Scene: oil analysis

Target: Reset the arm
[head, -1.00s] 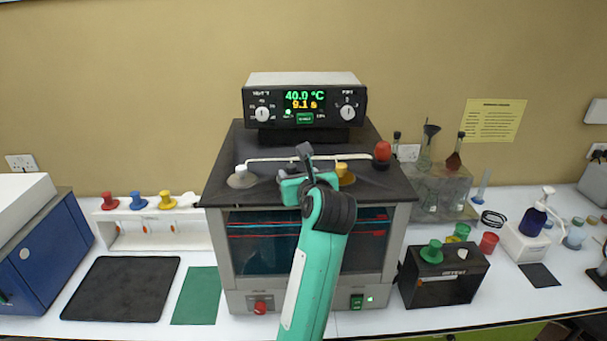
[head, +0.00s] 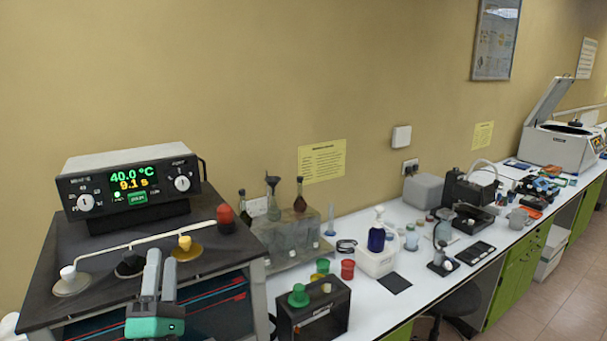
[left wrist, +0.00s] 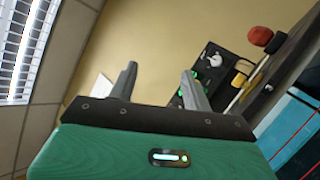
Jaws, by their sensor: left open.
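My left gripper (head: 161,256) shows at the lower left of the head view, its two grey fingers pointing up in front of the bath's dark top. In the left wrist view its fingers (left wrist: 159,70) stand apart with nothing between them. The heated bath (head: 40,300) has a black control box (head: 130,190) on top reading 40.0 °C and 9.1 s. The box is tilted at the right in the left wrist view (left wrist: 228,68). My right gripper is in neither view.
White (head: 68,272), black (head: 130,264) and yellow (head: 185,243) stoppers and a red cap (head: 225,214) stand on the bath top. To the right are a black holder with a green stopper (head: 298,296), a glassware rack (head: 285,245) and a blue bottle (head: 376,238). A centrifuge (head: 555,145) stands far right.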

